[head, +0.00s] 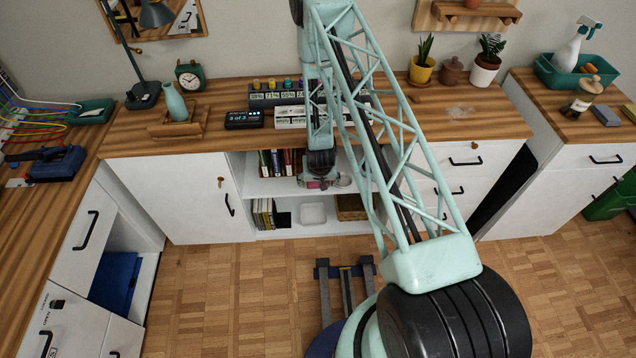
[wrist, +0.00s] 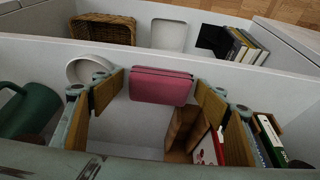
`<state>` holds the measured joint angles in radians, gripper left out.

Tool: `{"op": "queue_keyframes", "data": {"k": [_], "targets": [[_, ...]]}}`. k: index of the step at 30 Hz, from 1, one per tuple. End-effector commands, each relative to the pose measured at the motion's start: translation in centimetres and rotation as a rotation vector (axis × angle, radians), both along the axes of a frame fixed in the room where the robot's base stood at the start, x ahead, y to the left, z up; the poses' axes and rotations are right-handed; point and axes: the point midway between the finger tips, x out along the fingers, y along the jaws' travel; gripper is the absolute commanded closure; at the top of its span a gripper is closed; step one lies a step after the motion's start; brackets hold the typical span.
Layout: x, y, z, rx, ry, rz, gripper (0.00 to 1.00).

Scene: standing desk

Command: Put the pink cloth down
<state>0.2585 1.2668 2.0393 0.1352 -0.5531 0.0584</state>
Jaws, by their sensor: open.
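The pink cloth (wrist: 161,86) is a folded, flat bundle at the front edge of the white upper shelf (wrist: 225,80), in the middle of the wrist view. My gripper (wrist: 160,88) is open, with one tan-padded finger on each side of the cloth. Gaps show between the fingers and the cloth. In the head view my gripper (head: 320,172) is inside the open shelf bay of the cabinet, and only a little pink (head: 318,184) shows there. The underside of the cloth is hidden, so its contact with the shelf is hard to tell.
In the wrist view, a white bowl (wrist: 88,68) and dark green jug (wrist: 28,110) stand left. A brown holder (wrist: 185,130) and books (wrist: 272,140) stand close on the right. A wicker basket (wrist: 104,28), white tray (wrist: 168,35) and books (wrist: 243,46) occupy the lower shelf.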

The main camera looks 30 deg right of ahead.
Motion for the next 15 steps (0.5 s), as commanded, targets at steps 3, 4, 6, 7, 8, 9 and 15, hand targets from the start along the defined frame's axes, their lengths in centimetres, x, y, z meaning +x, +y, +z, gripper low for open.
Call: {"op": "queue_keyframes", "data": {"k": [3,4,6,7,8,9,15], "targets": [[-0.1,0.1,0.6,0.000,0.000,0.000,0.33],[-0.2,0.1,0.9,0.000,0.000,0.000,0.33],[-0.4,0.2,1.5,0.000,0.000,0.000,0.33],[-0.9,0.4,1.3,0.001,0.002,0.000,0.33],[-1.2,0.6,1.3,0.001,0.002,0.001,0.33],[-1.7,0.8,1.2,0.001,0.003,0.001,0.33],[-4.3,2.1,1.3,0.001,0.003,0.002,0.33]]}}
